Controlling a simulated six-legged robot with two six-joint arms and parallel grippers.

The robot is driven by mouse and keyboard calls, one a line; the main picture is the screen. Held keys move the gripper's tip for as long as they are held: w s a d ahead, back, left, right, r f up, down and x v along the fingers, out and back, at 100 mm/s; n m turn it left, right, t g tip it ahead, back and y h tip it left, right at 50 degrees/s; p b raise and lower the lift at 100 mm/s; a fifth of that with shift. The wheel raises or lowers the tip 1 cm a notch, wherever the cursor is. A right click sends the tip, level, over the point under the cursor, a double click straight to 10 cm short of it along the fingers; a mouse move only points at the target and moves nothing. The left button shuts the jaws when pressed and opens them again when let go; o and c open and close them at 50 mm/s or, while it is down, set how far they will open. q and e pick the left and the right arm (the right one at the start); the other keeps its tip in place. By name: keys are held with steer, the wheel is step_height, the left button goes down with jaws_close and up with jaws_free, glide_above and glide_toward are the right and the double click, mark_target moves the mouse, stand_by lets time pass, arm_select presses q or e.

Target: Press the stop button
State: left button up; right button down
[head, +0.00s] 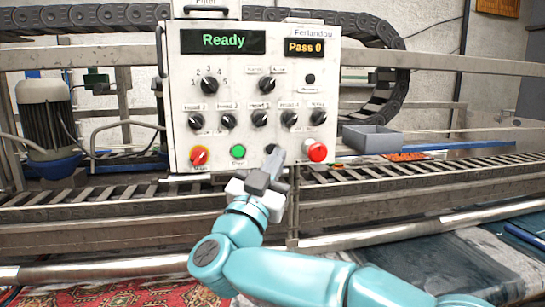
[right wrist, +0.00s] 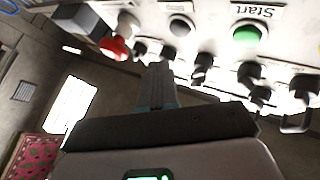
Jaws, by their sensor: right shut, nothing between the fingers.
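The control panel (head: 215,105) has a lower row of buttons. A green button (head: 238,151) is left of my right gripper (head: 277,153), and a red button (head: 317,151) is to its right. A dark button (head: 270,148) is partly hidden behind the fingertips. No stop label is readable. My right gripper is shut and empty, pointing up at the panel. In the right wrist view the panel is upside down: the gripper (right wrist: 158,72) appears below a dark button (right wrist: 180,25), between the red button (right wrist: 116,47) and the green one marked Start (right wrist: 246,33). Contact cannot be told.
A red knob on yellow (head: 199,156) is at the panel's lower left. Several black selector knobs (head: 260,118) sit above the buttons. The display reads Ready (head: 223,41). A grey bin (head: 371,138) stands right of the panel, and a slatted conveyor (head: 400,168) runs below.

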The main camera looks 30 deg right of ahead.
steer(key=shift+s+a+b, duration=0.15)
steer(key=shift+s+b, duration=0.15)
steer(key=shift+s, duration=0.4)
steer(key=shift+s+a+b, duration=0.15)
steer(key=shift+s+b, duration=0.15)
steer(key=shift+s, duration=0.35)
